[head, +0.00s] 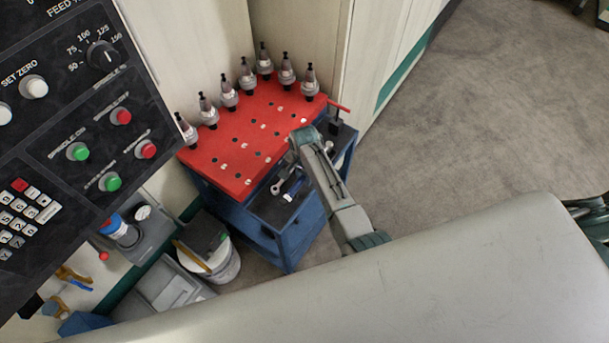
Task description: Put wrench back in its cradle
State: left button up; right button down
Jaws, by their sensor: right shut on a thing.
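The wrench (275,188) shows as a small silver ring end over the dark top of the blue cart, at its front. My right gripper (289,181) is at the end of the grey arm, low over that dark top, and shut on the wrench. Most of the wrench and the fingertips are hidden or too small to make out. A small blue and pale piece (293,189) shows right beside the gripper; I cannot tell whether it is part of the cradle. The cradle is not clearly seen. My left gripper is not in view.
A red holed board (235,150) on the blue cart (296,238) carries several tool holders along its back. A red-handled black tool (336,121) stands at the cart's right corner. A white bucket (222,265) stands left of the cart. Grey floor (470,90) is clear at right.

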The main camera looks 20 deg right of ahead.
dwell(0.4)
jog(key=shift+p, duration=0.4)
jog(key=shift+f, duration=0.1)
jog(key=shift+f+b, duration=0.5)
jog(key=shift+f, duration=0.2)
jog(key=shift+f+p, duration=0.1)
jog(key=shift+p, duration=0.35)
jog(key=shift+f, duration=0.15)
dwell(0.3)
jog(key=shift+f, duration=0.25)
